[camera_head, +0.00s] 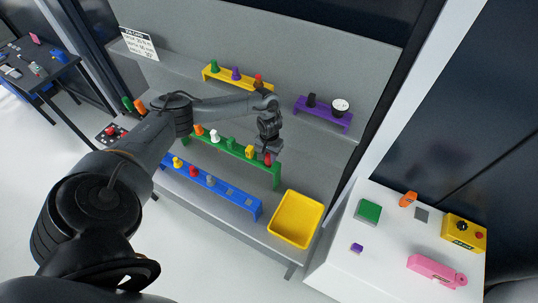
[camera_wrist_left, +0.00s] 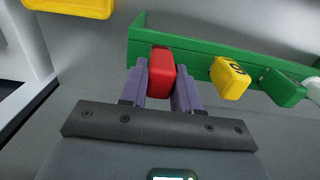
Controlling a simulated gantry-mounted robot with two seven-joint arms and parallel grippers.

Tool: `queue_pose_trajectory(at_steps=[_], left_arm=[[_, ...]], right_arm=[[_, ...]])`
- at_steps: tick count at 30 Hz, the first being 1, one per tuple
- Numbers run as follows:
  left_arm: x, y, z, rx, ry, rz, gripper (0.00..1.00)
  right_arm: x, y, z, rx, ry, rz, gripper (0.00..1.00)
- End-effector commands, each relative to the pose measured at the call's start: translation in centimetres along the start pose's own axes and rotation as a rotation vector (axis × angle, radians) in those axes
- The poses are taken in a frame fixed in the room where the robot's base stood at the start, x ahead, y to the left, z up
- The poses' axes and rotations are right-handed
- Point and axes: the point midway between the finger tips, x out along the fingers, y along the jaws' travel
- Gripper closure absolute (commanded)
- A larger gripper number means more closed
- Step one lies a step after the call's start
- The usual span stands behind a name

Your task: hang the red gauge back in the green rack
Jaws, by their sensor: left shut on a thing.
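My left gripper (camera_head: 268,148) is at the right end of the green rack (camera_head: 278,178). It is shut on the red gauge (camera_head: 267,159). In the left wrist view, the red gauge (camera_wrist_left: 161,72) is between the two purple fingers (camera_wrist_left: 160,88), against the front of the green rack (camera_wrist_left: 200,50). A yellow gauge (camera_wrist_left: 230,77) with a dark mark hangs beside it, with a gap between. Whether the red gauge is seated in a slot cannot be told. My right gripper is not in view.
Green, white and orange pieces (camera_head: 198,130) hang further left on the green rack. A blue rack (camera_head: 235,199) stands below, and a yellow bin (camera_head: 296,219) to the right. A yellow rack (camera_head: 228,80) and a purple rack (camera_head: 325,116) are above.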

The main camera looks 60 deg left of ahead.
Motion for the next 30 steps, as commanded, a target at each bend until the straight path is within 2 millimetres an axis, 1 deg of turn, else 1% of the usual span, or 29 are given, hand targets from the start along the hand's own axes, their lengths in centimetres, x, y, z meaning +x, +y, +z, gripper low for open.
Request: queue_pose_trajectory(at_steps=[17, 18, 21, 23, 30], left_arm=[[1.4, 0.0, 0.0, 0.001, 0.0, 0.0, 1.0], [1.4, 0.0, 0.0, 0.001, 0.0, 0.0, 0.64], [1.4, 0.0, 0.0, 0.001, 0.0, 0.0, 0.49], [1.4, 0.0, 0.0, 0.001, 0.0, 0.0, 0.4], [1.4, 0.0, 0.0, 0.001, 0.0, 0.0, 0.39]], right_arm=[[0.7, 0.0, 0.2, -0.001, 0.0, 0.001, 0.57], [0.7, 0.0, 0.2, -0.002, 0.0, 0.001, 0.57], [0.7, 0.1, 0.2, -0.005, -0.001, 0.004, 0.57], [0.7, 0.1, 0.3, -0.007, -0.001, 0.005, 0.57], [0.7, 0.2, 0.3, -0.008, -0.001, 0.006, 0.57]])
